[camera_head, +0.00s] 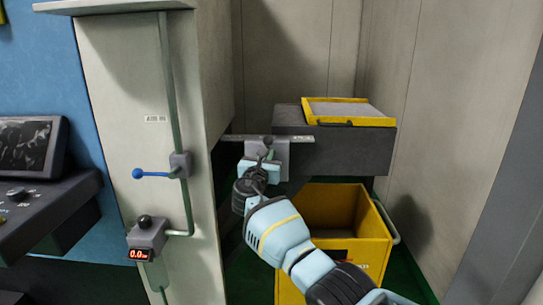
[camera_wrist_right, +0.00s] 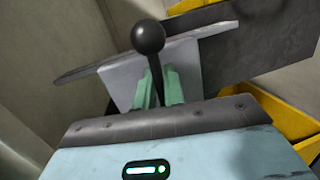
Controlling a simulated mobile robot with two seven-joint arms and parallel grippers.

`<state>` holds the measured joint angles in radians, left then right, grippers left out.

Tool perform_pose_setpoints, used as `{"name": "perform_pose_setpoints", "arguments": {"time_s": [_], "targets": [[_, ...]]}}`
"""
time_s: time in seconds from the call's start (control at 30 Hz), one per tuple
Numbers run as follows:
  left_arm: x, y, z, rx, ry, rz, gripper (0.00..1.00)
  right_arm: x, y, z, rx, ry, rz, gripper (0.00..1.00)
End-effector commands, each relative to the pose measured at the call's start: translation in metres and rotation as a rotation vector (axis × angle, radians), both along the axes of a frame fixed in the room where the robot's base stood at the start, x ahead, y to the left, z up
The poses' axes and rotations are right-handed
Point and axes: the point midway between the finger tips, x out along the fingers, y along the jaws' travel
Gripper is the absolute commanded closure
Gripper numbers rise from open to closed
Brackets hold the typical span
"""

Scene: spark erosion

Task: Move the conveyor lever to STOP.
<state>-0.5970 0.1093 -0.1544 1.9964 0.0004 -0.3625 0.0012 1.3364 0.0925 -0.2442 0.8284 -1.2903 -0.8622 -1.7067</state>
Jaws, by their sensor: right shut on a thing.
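The conveyor lever (camera_head: 268,142) has a black ball knob and stands at a grey bracket plate on the dark conveyor end. In the right wrist view, the lever knob (camera_wrist_right: 148,36) rises above my fingers, with its dark shaft between them. My right gripper (camera_wrist_right: 158,88) is shut on the shaft below the knob. In the head view my right gripper (camera_head: 262,160) is in front of the bracket and hides the lower shaft. A thin label strip (camera_head: 300,139) runs behind the lever; its lettering is too small to read. My left gripper is out of view.
A yellow-rimmed tray (camera_head: 350,111) sits on the dark conveyor housing (camera_head: 350,150). A yellow bin (camera_head: 375,235) stands below it. Left is a pale cabinet (camera_head: 110,100) with a blue-handled valve (camera_head: 152,174) and a small red display (camera_head: 140,254). A control console (camera_head: 45,210) is at far left.

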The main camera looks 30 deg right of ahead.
Motion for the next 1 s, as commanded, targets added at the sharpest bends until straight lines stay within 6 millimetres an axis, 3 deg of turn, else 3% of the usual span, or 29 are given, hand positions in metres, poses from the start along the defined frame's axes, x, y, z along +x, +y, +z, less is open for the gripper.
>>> {"name": "perform_pose_setpoints", "arguments": {"time_s": [0.63,0.67,0.77,1.0], "targets": [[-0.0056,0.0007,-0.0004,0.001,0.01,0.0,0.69,0.0021,0.0032,-0.0016,-0.038,0.027,0.001,1.0],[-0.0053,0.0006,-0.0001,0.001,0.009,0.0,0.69,0.002,0.0033,-0.0016,-0.038,0.027,0.001,0.86],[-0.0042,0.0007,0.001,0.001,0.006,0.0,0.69,0.002,0.0032,-0.0014,-0.038,0.027,0.001,0.73],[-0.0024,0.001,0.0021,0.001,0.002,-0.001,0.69,0.0019,0.0033,-0.0006,-0.038,0.026,0.001,0.71]]}}
